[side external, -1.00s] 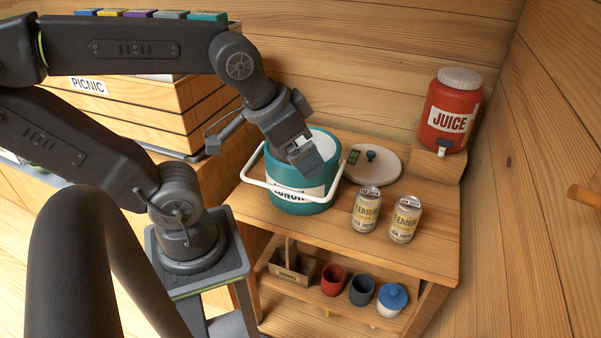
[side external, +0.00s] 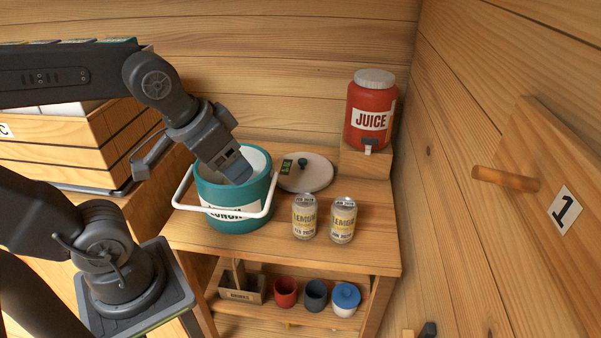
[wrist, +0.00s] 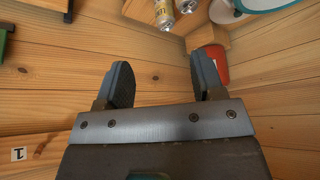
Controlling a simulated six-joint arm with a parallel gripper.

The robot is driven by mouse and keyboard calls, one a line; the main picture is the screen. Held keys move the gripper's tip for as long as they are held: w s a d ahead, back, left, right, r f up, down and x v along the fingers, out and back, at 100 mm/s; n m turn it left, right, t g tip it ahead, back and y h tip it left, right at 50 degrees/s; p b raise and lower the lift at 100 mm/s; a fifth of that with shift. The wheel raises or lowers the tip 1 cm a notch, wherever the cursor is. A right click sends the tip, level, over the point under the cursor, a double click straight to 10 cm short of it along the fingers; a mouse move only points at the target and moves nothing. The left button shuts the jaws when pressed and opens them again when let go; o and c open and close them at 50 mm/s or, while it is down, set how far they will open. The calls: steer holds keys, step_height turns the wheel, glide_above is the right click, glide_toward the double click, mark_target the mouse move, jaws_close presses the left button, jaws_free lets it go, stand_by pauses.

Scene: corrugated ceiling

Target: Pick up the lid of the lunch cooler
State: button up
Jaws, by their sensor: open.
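The lunch cooler (side external: 232,221) is a teal tub with a white inside and a white handle hanging at its front. It stands open on the wooden table. There the cooler (wrist: 262,6) shows at the top right, apart from the fingers.
Two lemon cans (side external: 305,216) (side external: 343,220) stand in front of the lid. The red juice jug (side external: 371,112) stands on a wooden block at the back right. Cups (side external: 286,293) sit on the lower shelf. A wooden peg (side external: 505,179) juts from the right wall.

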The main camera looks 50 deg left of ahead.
steer(key=w+a+r+n, duration=0.1)
steer(key=w+a, duration=0.1)
steer(key=w, duration=0.5)
steer(key=w+a, duration=0.3)
steer(key=w, duration=0.3)
steer(key=n+g+y, duration=0.1)
steer(key=n+y, duration=0.1)
steer(key=n, duration=0.1)
glide_above(302, 160)
steer(key=s, duration=0.1)
steer(key=f, duration=2.2)
steer(key=shift+d, duration=0.35)
steer(key=shift+a+f+g, duration=0.15)
steer(key=shift+f+g, duration=0.15)
step_height(302, 160, down, 5)
steer(key=shift+r, duration=0.1)
steer(key=shift+s+d+x, duration=0.1)
steer(key=shift+x, duration=1.05)
steer(key=shift+s+d+x, duration=0.15)
steer(key=shift+x, duration=1.05)
steer(key=shift+c, duration=0.2)
